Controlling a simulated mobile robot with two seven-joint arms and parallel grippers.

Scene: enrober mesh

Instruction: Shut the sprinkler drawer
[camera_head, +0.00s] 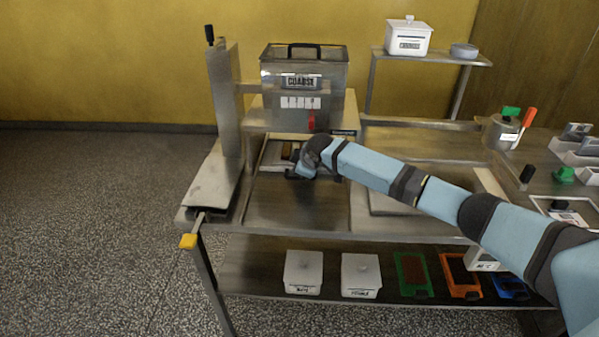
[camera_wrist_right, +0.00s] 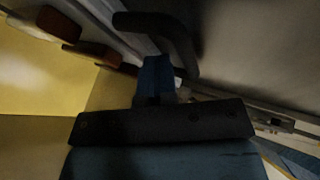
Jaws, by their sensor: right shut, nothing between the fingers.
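The sprinkler unit stands at the back of the steel table, with a clear hopper (camera_head: 303,75) labelled "COARSE" and a red tab below it. Under it a pale, shallow drawer (camera_head: 268,158) shows, with brown pieces by it; my arm hides part of its front. My right gripper (camera_head: 300,173) is at the drawer's front and looks shut and empty. In the right wrist view its blue fingertips (camera_wrist_right: 156,72) are close to a dark curved handle (camera_wrist_right: 168,38); I cannot tell whether they touch it. My left gripper is not in view.
A metal column with a sloped plate (camera_head: 215,185) and yellow-ended lever (camera_head: 188,241) stands left of the drawer. Bare tabletop (camera_head: 295,212) lies in front. A pot (camera_head: 500,132) stands at right. White boxes (camera_head: 304,272) and coloured trays are on the lower shelf.

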